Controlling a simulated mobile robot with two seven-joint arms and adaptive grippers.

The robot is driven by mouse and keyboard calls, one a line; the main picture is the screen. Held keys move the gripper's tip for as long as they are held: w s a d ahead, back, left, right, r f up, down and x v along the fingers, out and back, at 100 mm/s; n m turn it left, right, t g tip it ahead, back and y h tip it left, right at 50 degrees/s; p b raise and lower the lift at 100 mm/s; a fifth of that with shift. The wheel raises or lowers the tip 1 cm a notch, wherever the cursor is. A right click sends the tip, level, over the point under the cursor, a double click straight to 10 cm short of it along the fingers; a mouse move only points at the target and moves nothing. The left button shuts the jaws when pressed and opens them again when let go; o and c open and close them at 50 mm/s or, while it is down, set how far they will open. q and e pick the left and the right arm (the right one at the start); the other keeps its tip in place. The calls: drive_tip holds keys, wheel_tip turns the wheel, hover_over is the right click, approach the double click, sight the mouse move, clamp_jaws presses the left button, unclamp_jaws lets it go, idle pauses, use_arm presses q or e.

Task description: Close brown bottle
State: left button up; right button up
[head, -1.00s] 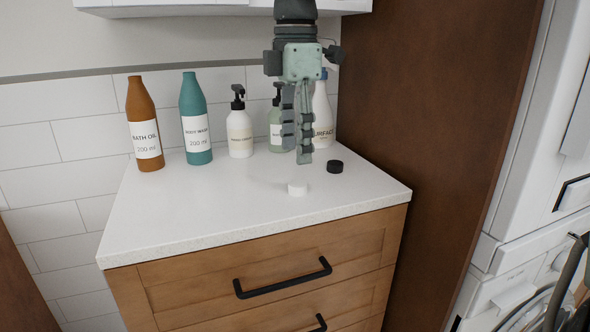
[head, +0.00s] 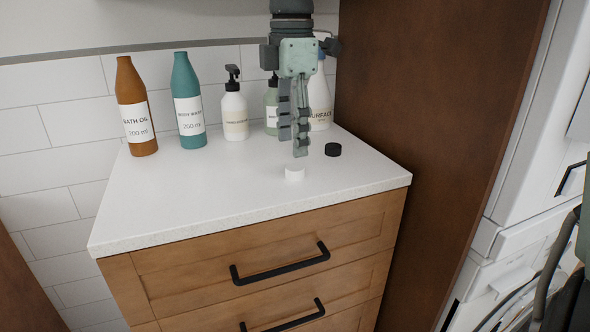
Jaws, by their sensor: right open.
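The brown bottle (head: 136,106), labelled "BATH OIL 200 ml", stands upright at the left back of the white countertop. Its narrow top shows no separate cap. A white cap (head: 294,173) and a black cap (head: 333,149) lie on the counter toward the right. My right gripper (head: 293,145) points down above the counter, open and empty, its fingers just above and behind the white cap. It partly hides the bottles behind it. My left gripper is not in view.
A teal bottle (head: 188,102), a white pump bottle (head: 234,108), a green pump bottle (head: 271,106) and a white "SURFACE" bottle (head: 319,100) stand along the tiled wall. A brown panel (head: 430,110) borders the right. The left front counter (head: 170,205) is clear.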

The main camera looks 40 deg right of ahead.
sight(295, 167)
drive_tip(key=shift+f, duration=0.25)
drive_tip(key=f, duration=0.3)
drive_tip(key=shift+s+d+f+p, duration=0.15)
drive_tip(key=shift+d+f+p, duration=0.1)
drive_tip(key=shift+f+p, duration=0.1)
drive_tip(key=shift+f, duration=0.55)
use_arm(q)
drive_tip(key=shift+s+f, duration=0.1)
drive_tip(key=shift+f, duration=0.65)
use_arm(e)
drive_tip(key=shift+c, duration=0.2)
drive_tip(key=c, duration=0.7)
